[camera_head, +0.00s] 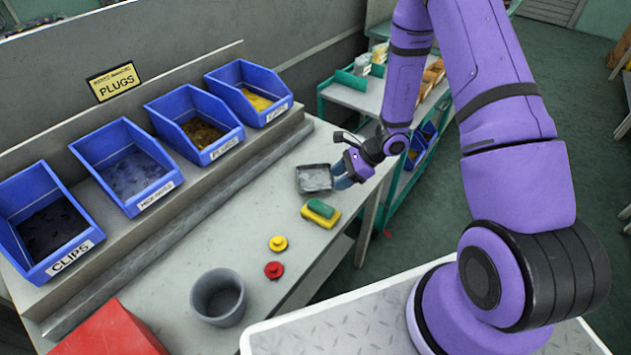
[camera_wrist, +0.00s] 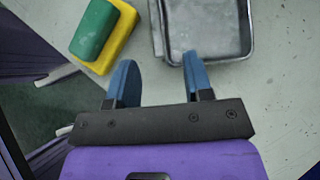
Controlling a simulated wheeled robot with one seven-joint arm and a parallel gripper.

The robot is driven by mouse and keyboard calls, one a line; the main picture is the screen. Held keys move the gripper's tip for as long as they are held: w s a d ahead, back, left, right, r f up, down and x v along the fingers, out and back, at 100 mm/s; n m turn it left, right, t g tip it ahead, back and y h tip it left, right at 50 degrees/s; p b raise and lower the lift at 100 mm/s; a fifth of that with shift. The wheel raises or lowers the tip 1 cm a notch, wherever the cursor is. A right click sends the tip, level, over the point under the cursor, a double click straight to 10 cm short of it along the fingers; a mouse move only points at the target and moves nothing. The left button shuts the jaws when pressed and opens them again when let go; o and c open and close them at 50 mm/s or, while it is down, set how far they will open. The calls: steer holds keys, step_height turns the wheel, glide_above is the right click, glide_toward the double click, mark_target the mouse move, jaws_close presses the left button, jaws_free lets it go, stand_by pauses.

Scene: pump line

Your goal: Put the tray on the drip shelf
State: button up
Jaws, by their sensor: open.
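A small grey metal tray (camera_head: 314,178) lies on the workbench top near its right end. It also shows at the top of the wrist view (camera_wrist: 212,28), with a raised rim. My gripper (camera_head: 343,172) is at the tray's right side, above the bench. In the wrist view the two blue fingers of my gripper (camera_wrist: 160,82) are apart with nothing between them. The right fingertip reaches the tray's near rim in that view; I cannot tell whether it touches. I cannot make out the drip shelf for certain in either view.
A green and yellow sponge (camera_head: 320,213) lies close to the tray. A yellow knob (camera_head: 278,243), a red knob (camera_head: 273,270) and a grey cup (camera_head: 218,297) stand nearer. Blue bins (camera_head: 196,122) line the back. A green-framed cart (camera_head: 350,95) stands beyond the bench.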

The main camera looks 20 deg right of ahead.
mark_target(324, 187)
steer(key=shift+a+r+x, duration=0.1)
steer(key=shift+x, duration=1.2)
steer(key=shift+a+r+x, duration=0.15)
steer(key=shift+x, duration=1.15)
jaws_close()
